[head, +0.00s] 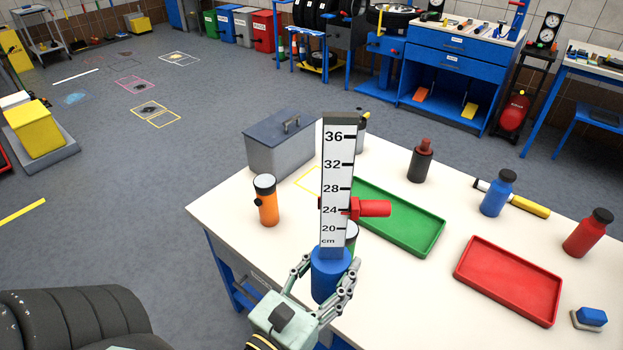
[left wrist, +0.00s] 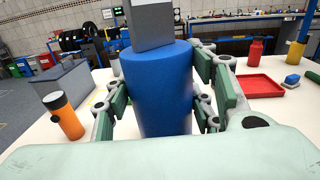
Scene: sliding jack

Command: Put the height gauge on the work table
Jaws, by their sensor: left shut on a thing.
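The height gauge has a grey column (head: 337,185) with a black centimetre scale, and a blue cylindrical base (head: 328,278). It stands roughly upright. My left gripper (head: 325,284) is shut around the base, near the front edge of the white work table (head: 225,212). In the left wrist view the blue base (left wrist: 158,88) sits between the green finger pads (left wrist: 165,95). Its underside is hidden, so I cannot tell whether it touches the table. A red piece (head: 372,208) juts out right of the scale; its attachment is unclear. My right gripper is not in view.
The table holds a grey box (head: 281,150), an orange flashlight (head: 267,203), a green tray (head: 410,225), a red tray (head: 508,280), several bottles and a yellow-handled tool (head: 528,206). White tabletop is bare between the green and red trays.

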